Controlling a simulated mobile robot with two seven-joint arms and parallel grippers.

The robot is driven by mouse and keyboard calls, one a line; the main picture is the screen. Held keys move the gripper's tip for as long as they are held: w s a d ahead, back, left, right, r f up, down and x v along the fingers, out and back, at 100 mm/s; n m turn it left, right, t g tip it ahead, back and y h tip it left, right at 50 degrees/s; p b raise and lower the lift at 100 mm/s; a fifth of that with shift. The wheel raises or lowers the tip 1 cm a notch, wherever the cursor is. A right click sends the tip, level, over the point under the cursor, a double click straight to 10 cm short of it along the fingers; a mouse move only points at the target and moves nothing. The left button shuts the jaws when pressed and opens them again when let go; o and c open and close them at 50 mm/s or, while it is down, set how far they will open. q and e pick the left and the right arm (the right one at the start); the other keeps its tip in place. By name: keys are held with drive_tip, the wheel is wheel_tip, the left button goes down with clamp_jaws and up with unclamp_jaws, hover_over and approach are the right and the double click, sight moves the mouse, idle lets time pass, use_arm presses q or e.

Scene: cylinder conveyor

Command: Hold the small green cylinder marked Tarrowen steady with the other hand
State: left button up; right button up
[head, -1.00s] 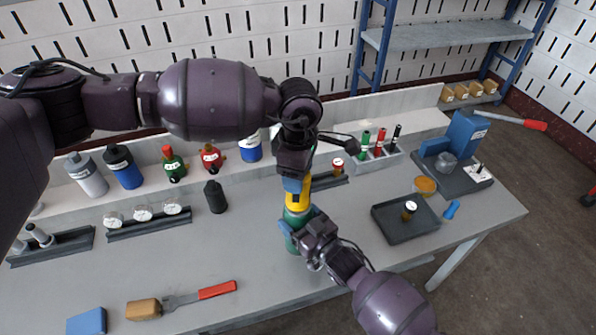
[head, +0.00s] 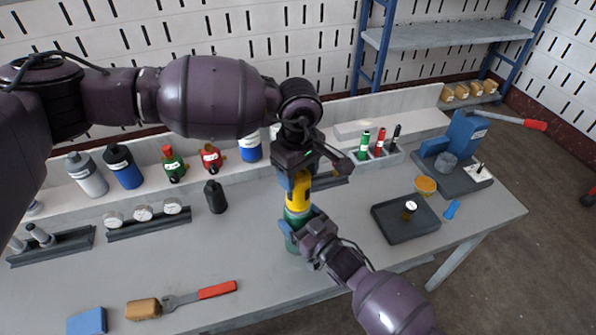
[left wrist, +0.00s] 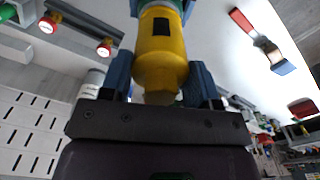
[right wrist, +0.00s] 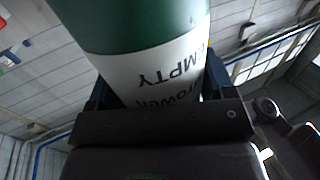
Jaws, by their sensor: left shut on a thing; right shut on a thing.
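My left gripper (head: 298,178) is shut on this yellow piece from above. In the left wrist view the yellow piece (left wrist: 160,50) lies between the blue fingers.
A black bottle (head: 215,197) stands to the left. A rack of markers (head: 378,152) stands behind. A brush (head: 180,300) lies at the front left.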

use_arm(q)
drive_tip(key=m, duration=0.4)
drive_tip(key=shift+m, duration=0.9)
drive_tip(key=m, duration=0.3)
drive_tip(key=shift+m, duration=1.5)
drive_tip(key=shift+m, duration=1.1)
drive_tip(key=m, duration=0.3)
drive_tip(key=shift+f+m, duration=0.1)
drive_tip(key=shift+m, duration=0.3)
